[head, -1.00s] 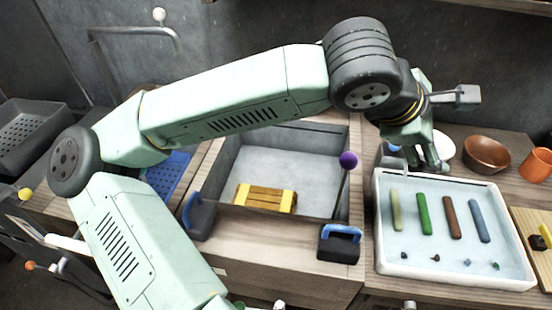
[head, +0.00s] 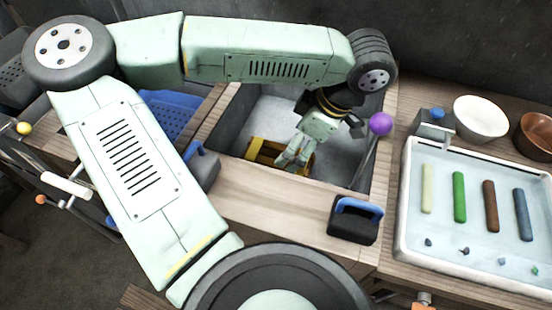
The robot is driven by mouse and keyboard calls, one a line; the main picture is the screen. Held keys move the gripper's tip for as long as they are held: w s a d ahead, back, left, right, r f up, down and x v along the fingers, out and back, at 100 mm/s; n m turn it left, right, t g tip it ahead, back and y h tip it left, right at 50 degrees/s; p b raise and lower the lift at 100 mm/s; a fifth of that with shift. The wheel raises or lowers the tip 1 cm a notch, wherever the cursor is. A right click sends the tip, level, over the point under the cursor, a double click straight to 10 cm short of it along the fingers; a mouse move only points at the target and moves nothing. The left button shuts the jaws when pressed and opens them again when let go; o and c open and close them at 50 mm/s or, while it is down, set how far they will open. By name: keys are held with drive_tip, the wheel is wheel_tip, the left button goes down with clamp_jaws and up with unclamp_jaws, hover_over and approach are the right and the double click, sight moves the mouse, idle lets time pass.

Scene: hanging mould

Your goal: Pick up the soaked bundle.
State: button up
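The soaked bundle (head: 262,154), brown sticks bound with yellow bands, lies on the floor of the grey sink basin (head: 250,108), near its front wall. Its left part shows in the head view; its right part is largely hidden behind my fingers. My gripper (head: 292,160) points down into the basin over the bundle's right half. I cannot tell whether the fingers touch the bundle or how far apart they are.
A lever with a purple knob (head: 381,124) stands at the basin's right. Black blocks with blue handles sit on the front edge, one of them at right (head: 353,220). A white tray (head: 402,225) with coloured bars stands further right, with bowls (head: 481,118) behind.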

sight(278, 155)
drive_tip(key=x, duration=0.3)
drive_tip(key=shift+a+f, duration=0.15)
drive_tip(key=shift+f, duration=0.05)
drive_tip(key=x, duration=0.2)
drive_tip(key=p+x, duration=0.2)
drive_tip(key=x, duration=0.1)
drive_tip(key=shift+w+a+f, duration=0.15)
drive_tip(key=shift+w+a, duration=0.1)
drive_tip(key=shift+w, duration=0.15)
drive_tip(key=shift+c, duration=0.2)
drive_tip(key=c, duration=1.6)
